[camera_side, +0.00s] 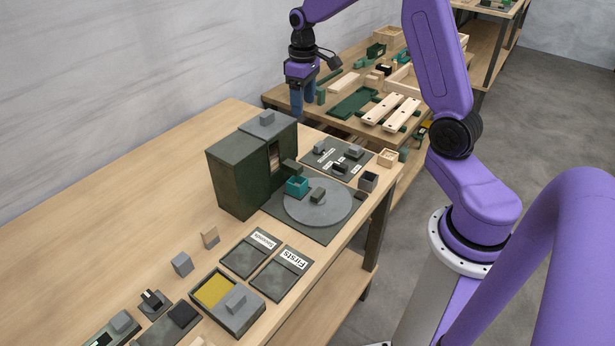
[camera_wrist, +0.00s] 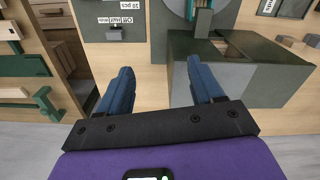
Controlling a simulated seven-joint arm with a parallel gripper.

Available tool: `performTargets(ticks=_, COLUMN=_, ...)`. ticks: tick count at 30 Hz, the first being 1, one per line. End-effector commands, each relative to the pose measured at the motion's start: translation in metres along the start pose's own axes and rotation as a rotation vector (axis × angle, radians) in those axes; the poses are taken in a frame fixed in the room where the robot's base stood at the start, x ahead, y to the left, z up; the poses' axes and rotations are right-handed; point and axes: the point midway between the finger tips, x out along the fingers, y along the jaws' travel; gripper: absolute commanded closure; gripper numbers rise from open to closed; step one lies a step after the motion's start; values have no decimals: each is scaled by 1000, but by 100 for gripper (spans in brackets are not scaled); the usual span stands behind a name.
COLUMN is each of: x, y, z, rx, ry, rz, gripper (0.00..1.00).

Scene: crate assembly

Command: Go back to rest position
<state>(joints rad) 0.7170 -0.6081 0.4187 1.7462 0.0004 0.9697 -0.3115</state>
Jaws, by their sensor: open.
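My gripper (camera_side: 297,103) hangs at the end of my purple arm, above the gap between the near table and the table behind it. In the wrist view its two blue fingers (camera_wrist: 158,92) are spread apart with nothing between them. The dark green cabinet (camera_side: 237,174) stands on the near table, to the left of and below my gripper in the side view. It also shows at the right of the wrist view (camera_wrist: 285,75). A grey round disc (camera_side: 330,212) lies in front of the cabinet, with a teal open box (camera_side: 297,186) on it.
A dark label board (camera_side: 336,156) with small grey parts lies at the table's far end. The far table holds wooden bars (camera_side: 404,113) and a green tray (camera_side: 354,102). Label plates (camera_side: 282,274) and a tray with a yellow insert (camera_side: 252,313) lie nearer. The table's left part is clear.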

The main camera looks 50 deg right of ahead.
Motion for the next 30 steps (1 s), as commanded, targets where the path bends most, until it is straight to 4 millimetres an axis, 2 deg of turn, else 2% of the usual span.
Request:
performTargets(ticks=1, x=-6, y=-24, z=4, rx=-47, ry=3, rz=1, gripper=34)
performTargets(ticks=6, x=-18, y=-94, z=27, rx=-189, ry=7, rz=-1, gripper=34)
performTargets(ticks=11, x=-27, y=-150, z=62, rx=-323, ry=10, rz=-3, gripper=34)
performTargets(ticks=15, x=-32, y=-189, z=100, rx=-441, ry=14, rz=-5, gripper=34)
performTargets(ticks=22, x=-34, y=-230, z=173, rx=-634, ry=19, rz=-11, gripper=34)
performTargets(ticks=27, x=-31, y=-242, z=226, rx=-768, ry=21, rz=-15, gripper=34)
performTargets(ticks=30, x=-29, y=-244, z=249, rx=-828, ry=22, rz=-17, gripper=34)
